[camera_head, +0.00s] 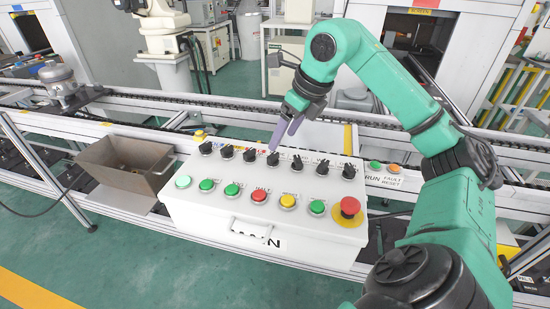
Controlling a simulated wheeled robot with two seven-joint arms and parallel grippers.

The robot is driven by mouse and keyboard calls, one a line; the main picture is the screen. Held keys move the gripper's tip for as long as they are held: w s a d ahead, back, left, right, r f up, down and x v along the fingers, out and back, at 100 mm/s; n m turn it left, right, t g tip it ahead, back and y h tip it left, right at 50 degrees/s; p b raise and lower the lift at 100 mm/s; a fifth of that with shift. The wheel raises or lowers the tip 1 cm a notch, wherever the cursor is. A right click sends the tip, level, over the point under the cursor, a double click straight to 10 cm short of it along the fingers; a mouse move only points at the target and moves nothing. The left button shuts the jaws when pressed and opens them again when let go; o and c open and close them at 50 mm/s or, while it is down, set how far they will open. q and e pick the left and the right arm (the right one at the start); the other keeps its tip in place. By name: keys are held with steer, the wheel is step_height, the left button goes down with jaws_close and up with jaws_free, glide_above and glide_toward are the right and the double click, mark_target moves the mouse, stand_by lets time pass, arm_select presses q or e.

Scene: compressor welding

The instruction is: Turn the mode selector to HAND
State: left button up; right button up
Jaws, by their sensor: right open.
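A white control box (240,222) stands in the middle of the view with a row of several black selector knobs on its sloped top. The labels above the knobs are too small or hidden to read, so I cannot tell which one is the mode selector. My right gripper (282,138) reaches in from the right, pointing down with its purple-grey fingers apart. Its fingertips are just above or beside the black knob (273,159) in the middle of the row; I cannot tell whether they touch it. My left gripper is not in view.
Below the knobs is a row of coloured push buttons, with a red emergency stop (350,207) on yellow at the right end. A metal bin (125,166) is left of the box. A conveyor (240,108) runs behind, carrying a grey compressor part (62,82) at the left.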

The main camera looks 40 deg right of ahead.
mark_target(274, 155)
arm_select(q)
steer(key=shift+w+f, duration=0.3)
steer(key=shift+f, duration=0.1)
arm_select(e)
steer(key=x, duration=0.6)
steer(key=shift+w+f, duration=0.15)
steer(key=shift+f, duration=0.2)
jaws_close()
